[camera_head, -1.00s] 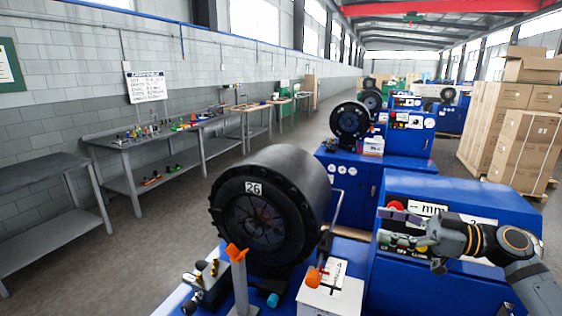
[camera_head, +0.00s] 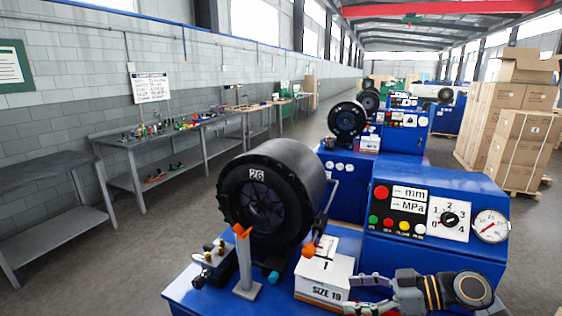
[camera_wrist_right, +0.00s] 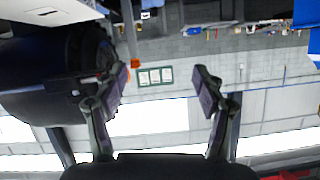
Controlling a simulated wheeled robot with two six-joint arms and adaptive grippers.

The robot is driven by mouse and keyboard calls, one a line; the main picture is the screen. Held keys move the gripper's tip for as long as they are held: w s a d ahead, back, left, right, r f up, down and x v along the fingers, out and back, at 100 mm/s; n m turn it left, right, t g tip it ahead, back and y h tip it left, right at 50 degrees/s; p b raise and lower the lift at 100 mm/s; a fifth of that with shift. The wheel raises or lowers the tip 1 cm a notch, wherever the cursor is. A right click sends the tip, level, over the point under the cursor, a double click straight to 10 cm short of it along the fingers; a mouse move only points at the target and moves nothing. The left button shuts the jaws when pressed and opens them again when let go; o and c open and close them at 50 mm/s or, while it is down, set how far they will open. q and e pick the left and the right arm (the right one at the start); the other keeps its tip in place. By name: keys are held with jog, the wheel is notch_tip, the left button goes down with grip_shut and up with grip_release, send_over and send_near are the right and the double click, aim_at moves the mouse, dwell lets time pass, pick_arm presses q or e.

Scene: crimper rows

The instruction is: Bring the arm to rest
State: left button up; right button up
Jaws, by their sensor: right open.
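My right gripper (camera_head: 366,294) is at the lower right of the head view, in front of the blue machine's control panel (camera_head: 398,211) and beside the white box marked SIZE 19 (camera_head: 325,279). Its fingers point left, and the arm comes in from the right edge. In the right wrist view, the two fingers (camera_wrist_right: 163,90) are spread wide with nothing between them. That view is upside down, with the wall and its green frame beyond the fingers. My left gripper is in neither view.
The black crimper head marked 26 (camera_head: 262,200) stands left of the box. An orange-tipped post (camera_head: 245,270) and small fittings stand on the blue bench top. Grey tables (camera_head: 40,210) line the wall. Cartons (camera_head: 520,130) stand at the right. The aisle floor is clear.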

jog(key=s+a+f+m+h, duration=0.1)
jog(key=s+f+m+h, duration=0.15)
jog(key=s+f, duration=0.4)
jog(key=s+a+f+m+h, duration=0.1)
jog(key=s+f+m+h, duration=0.2)
jog(key=f, duration=0.7)
jog(key=s+d+f+m+g+h, duration=0.1)
jog(key=s+d+f+m+h, duration=0.2)
jog(key=s+d+m+h, duration=0.5)
jog(key=s+d+f+n+g+b, duration=0.1)
jog(key=s+d+f+b, duration=0.15)
jog(key=f, duration=1.25)
jog(key=s+d+f+n+b, duration=0.1)
jog(key=f+b, duration=0.2)
jog(key=f, duration=1.2)
pick_arm(q)
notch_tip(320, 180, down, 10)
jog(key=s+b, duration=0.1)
jog(key=b, duration=0.3)
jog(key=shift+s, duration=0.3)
pick_arm(e)
jog(key=s+d+f+g, duration=0.1)
jog(key=s+f, duration=1.8)
jog(key=f, duration=0.3)
jog(key=shift+d+f+g, duration=0.15)
jog(key=shift+f+g, duration=0.15)
jog(key=shift+f, duration=0.05)
